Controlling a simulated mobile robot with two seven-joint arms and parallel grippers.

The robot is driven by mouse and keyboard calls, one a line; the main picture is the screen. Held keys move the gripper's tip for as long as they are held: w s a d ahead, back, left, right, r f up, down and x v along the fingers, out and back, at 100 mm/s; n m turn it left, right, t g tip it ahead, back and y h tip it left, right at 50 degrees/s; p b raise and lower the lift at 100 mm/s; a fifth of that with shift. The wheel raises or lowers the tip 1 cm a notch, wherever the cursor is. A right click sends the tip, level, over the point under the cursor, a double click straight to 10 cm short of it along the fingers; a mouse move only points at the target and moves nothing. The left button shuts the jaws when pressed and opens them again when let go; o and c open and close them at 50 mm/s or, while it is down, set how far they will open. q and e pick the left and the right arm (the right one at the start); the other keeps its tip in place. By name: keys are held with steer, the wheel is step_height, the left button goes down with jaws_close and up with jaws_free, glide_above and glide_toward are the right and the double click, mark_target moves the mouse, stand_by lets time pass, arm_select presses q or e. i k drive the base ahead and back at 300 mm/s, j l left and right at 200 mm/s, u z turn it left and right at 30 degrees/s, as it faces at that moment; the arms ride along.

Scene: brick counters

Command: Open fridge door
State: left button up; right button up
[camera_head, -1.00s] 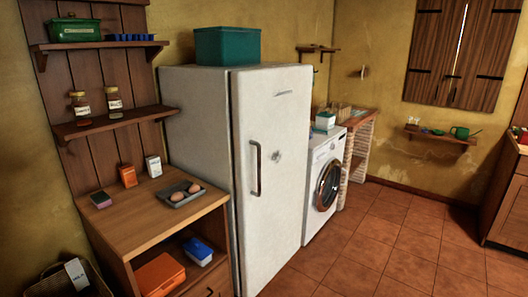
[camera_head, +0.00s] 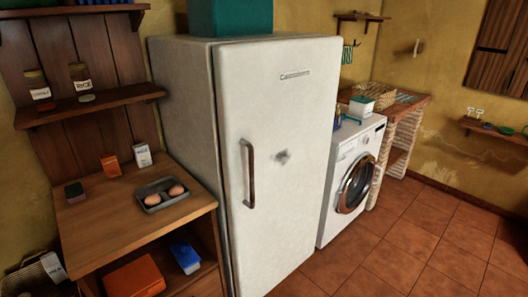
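The white fridge (camera_head: 180,110) stands in the middle of the head view. Its door (camera_head: 285,185) faces me and is shut. A dark vertical handle (camera_head: 249,173) sits on the left edge of the door, and a small dark round mark is right of it. The lower end of the fridge is cut off by the frame. Neither of my grippers shows in the view.
A wooden counter (camera_head: 100,215) with a tray of eggs (camera_head: 147,201) stands left of the fridge, below a wall shelf (camera_head: 90,108) with jars. A washing machine (camera_head: 350,165) stands to the right. The tiled floor (camera_head: 420,248) at the right is clear.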

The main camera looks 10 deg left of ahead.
mark_target(276, 98)
steer(key=i+l+u, duration=0.15)
steer(key=i+l, duration=0.65)
steer(key=i, duration=0.15)
